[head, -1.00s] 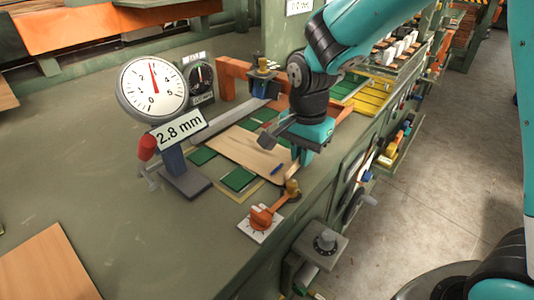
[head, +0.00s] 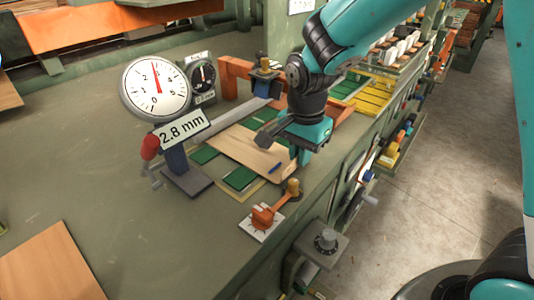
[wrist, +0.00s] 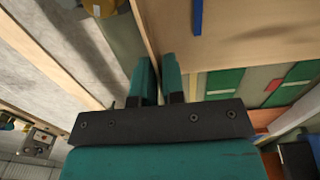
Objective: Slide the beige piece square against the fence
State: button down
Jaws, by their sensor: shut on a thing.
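The beige piece (head: 245,149) is a thin wooden sheet lying flat over green patches on the bench, with a small blue mark near its front edge. In the wrist view the beige piece (wrist: 255,22) fills the upper right. The grey fence bar (head: 228,120) runs along the piece's far left side; I cannot tell whether they touch. My gripper (head: 300,155) is at the piece's right end. In the wrist view my gripper (wrist: 158,72) is shut on the piece's edge, with the finger tips partly hidden.
A dial gauge (head: 157,88) with a 2.8 mm label (head: 183,129) stands left of the piece. An orange knob (head: 264,216) sits in front of it. An orange frame (head: 237,72) stands behind. The bench at left is mostly clear, with another wooden sheet (head: 50,266) at the lower left.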

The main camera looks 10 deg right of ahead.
jog(key=shift+w+a, duration=0.25)
jog(key=shift+w, duration=0.05)
dwell(0.6)
jog(key=c, duration=1.1)
grip_release()
notch_tip(320, 180, up, 7)
jog(key=p, duration=0.6)
jog(key=shift+s, duration=0.1)
